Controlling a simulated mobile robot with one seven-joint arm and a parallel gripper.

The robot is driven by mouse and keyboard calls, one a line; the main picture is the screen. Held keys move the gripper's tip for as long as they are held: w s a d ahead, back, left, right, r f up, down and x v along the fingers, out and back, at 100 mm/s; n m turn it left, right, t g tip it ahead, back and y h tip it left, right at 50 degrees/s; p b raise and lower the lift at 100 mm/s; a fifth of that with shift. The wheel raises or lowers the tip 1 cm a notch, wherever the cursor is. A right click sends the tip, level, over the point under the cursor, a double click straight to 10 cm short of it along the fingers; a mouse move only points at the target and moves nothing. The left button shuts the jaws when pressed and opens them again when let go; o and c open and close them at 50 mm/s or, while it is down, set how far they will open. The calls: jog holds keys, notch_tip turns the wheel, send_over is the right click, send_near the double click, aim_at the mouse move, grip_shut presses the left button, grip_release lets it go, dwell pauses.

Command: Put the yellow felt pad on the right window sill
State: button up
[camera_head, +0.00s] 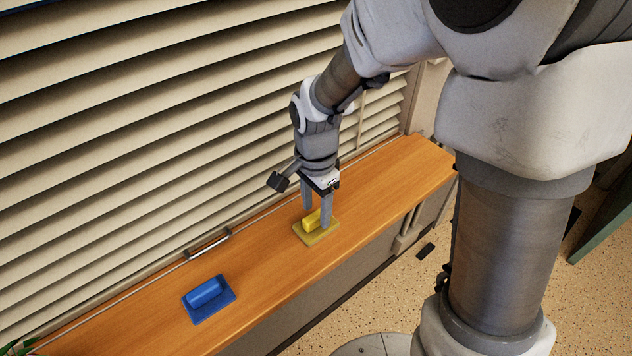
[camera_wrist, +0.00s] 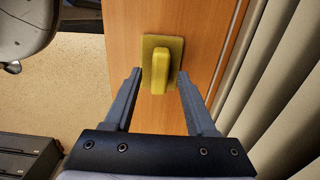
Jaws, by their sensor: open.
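The yellow felt pad (camera_head: 317,233) lies flat on the wooden window sill (camera_head: 378,184), with a raised yellow grip block on top. My gripper (camera_head: 317,217) is directly above it, pointing down, with its fingers on either side of the grip block. In the wrist view the pad (camera_wrist: 161,62) lies just ahead of and between the open fingertips of my gripper (camera_wrist: 160,80). The fingers look apart from the block, though contact is hard to judge. One finger partly hides the pad in the head view.
A blue pad with a blue grip (camera_head: 208,298) lies on the same sill to the left. Slatted blinds (camera_head: 150,120) run along the sill's back, with a metal handle (camera_head: 208,243) near them. The sill is bare toward its right end. Leaves show at bottom left.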

aim_at(317, 214)
notch_tip(317, 214, up, 10)
jog(key=s+d+r+n+t, duration=0.5)
jog(key=s+d+r+n, duration=0.3)
jog(key=s+d+n, duration=0.2)
jog(key=s+n, duration=0.1)
jog(key=s, duration=0.1)
jog(key=shift+s+d+r+t, duration=0.2)
jog(key=shift+s+d+t, duration=0.1)
jog(key=shift+c, duration=0.5)
jog(key=shift+a, duration=0.2)
